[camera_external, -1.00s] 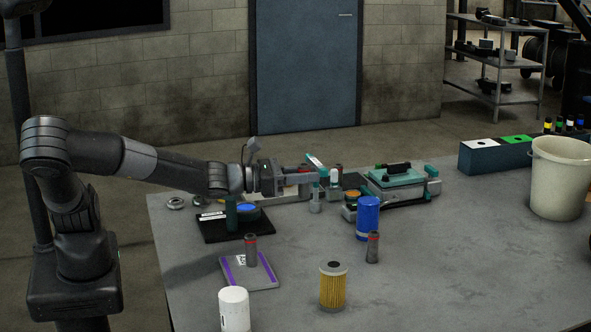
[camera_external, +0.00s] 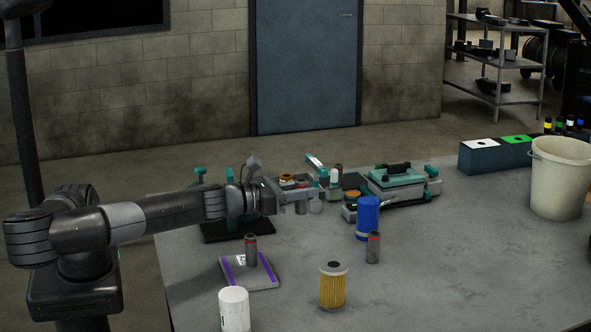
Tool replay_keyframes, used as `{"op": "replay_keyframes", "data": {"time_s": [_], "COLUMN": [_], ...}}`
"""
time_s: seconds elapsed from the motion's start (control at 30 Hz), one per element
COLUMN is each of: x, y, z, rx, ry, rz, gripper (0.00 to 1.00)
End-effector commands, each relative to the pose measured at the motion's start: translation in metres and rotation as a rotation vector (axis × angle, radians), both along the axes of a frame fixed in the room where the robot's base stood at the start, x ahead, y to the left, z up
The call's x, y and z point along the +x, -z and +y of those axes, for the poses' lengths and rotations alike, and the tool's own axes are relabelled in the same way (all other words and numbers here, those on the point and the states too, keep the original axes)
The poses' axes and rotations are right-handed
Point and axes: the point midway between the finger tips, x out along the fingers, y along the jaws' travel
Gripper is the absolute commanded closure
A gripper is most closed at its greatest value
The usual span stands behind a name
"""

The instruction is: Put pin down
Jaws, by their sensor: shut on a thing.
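My gripper (camera_external: 302,194) reaches in from the left, low over the back middle of the table. It is shut on a small grey cylinder, which seems to be the pin (camera_external: 301,208). The pin hangs roughly upright below the fingers. I cannot tell whether its lower end touches the table. A lighter grey cylinder (camera_external: 316,207) shows just right of it, close to the fingertips. The fingers partly hide both.
A black tray (camera_external: 236,236) lies below my wrist. A purple-striped plate (camera_external: 262,275) carries a red-banded grey cylinder (camera_external: 251,251). A blue filter (camera_external: 367,218), yellow filter (camera_external: 333,287) and white canister (camera_external: 234,309) stand nearby. The right front of the table is clear.

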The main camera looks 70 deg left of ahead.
Motion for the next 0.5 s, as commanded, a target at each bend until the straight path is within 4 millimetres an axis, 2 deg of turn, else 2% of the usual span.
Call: {"op": "replay_keyframes", "data": {"time_s": [0.27,0.5], "x": [-0.022,-0.054], "y": [0.030,0.049], "z": [-0.011,-0.018], "rx": [0.010,0.003], "ry": [-0.116,-0.285], "rz": [-0.005,-0.001], "gripper": [1.00,1.00]}}
